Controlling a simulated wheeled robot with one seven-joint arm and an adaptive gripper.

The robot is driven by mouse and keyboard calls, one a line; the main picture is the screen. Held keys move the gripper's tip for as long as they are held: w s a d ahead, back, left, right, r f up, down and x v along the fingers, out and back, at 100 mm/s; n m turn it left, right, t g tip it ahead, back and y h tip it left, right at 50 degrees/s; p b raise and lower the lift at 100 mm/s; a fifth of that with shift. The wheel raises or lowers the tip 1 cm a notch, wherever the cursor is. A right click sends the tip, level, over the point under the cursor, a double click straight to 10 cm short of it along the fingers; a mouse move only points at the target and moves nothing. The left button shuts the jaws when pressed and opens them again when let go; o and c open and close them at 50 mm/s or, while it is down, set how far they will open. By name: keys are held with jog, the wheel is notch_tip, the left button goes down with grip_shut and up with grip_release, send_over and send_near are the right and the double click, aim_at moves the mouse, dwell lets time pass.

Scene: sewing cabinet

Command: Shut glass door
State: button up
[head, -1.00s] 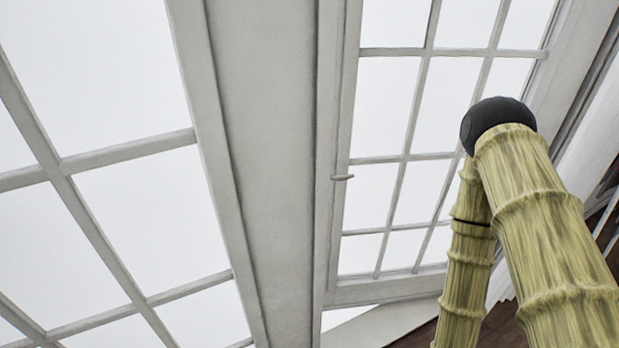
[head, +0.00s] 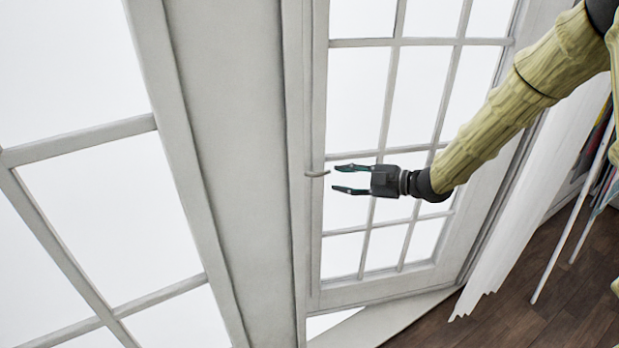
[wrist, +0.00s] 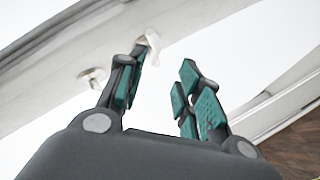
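The glass door (head: 314,240) is a pale frame with several panes, right of a wide pale post in the head view. Its small handle (head: 317,173) sits on the left stile and also shows in the wrist view (wrist: 152,46). A bright wedge shows between the door's bottom edge and the sill, so it looks ajar. My gripper (head: 338,179) is open and empty, fingers pointing left, just right of the handle. In the wrist view its fingertips (wrist: 163,70) are spread, the left one overlapping the handle's line. I cannot tell whether they touch.
Another paned glass panel (head: 80,148) fills the left side, beyond the wide post (head: 235,130). White hanging fabric (head: 530,215) is to the right, with thin pale poles (head: 565,225) beside it.

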aim_at(313, 174)
jog(key=shift+n, duration=0.3)
jog(key=x, duration=0.3)
jog(key=p+x, duration=0.1)
jog(key=x, duration=0.3)
jog(key=r+x, duration=0.1)
jog(key=x, duration=0.2)
jog(key=shift+w+a, duration=0.2)
jog(key=shift+a, duration=0.25)
jog(key=shift+c, duration=0.4)
jog(key=shift+w, duration=0.1)
grip_shut()
